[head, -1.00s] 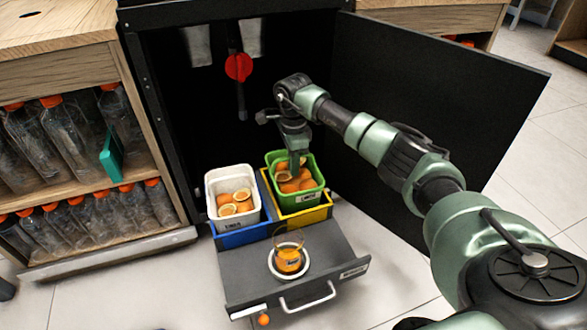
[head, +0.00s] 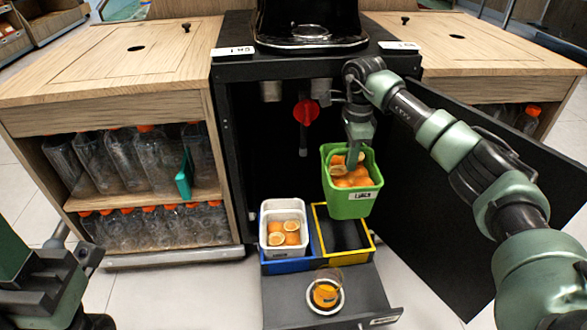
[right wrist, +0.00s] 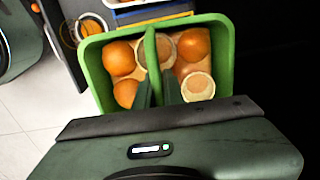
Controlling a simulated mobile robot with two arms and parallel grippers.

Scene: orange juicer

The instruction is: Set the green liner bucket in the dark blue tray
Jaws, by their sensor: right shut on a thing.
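The green liner bucket (head: 348,203), full of oranges and orange halves, hangs above the yellow tray (head: 371,253). My right gripper (head: 352,160) is shut on the bucket's green handle. In the right wrist view the fingers (right wrist: 158,88) hold the handle, and the green bucket (right wrist: 95,75) lies beneath them. The dark blue tray (head: 288,266) is at the left of the yellow one and holds a white bucket (head: 283,251) with orange halves.
A glass of juice (head: 327,292) stands on the grey pull-out drawer (head: 290,308) in front of the trays. The open black cabinet door (head: 455,210) bounds the right side. A shelf of bottles (head: 150,205) stands left. The yellow tray is empty.

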